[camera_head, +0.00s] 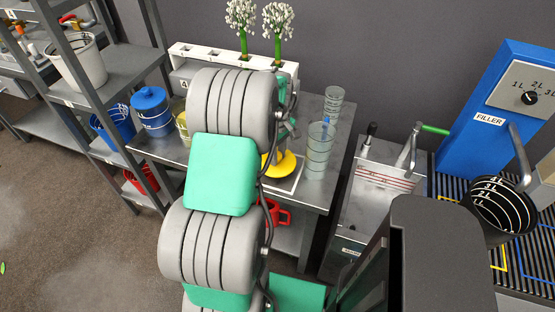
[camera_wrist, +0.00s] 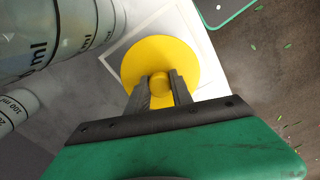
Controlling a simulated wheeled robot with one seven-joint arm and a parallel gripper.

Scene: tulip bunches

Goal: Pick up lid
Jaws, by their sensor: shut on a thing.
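A round yellow lid (camera_wrist: 150,62) with a small knob (camera_wrist: 160,82) on top shows in the wrist view. My gripper (camera_wrist: 160,88) is shut on the lid's knob, one finger on each side. The lid is over a white-bordered square (camera_wrist: 112,52) on the metal table; I cannot tell whether it touches the surface. In the head view the yellow lid (camera_head: 283,163) is partly hidden behind my arm, and my fingers are mostly hidden there too.
Clear graduated cylinders (camera_head: 319,148) stand just right of the lid. A white rack (camera_head: 190,52) with white flowers is behind. A blue lidded container (camera_head: 151,108) stands on the left of the table (camera_head: 340,140). A red jug (camera_head: 277,212) is below.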

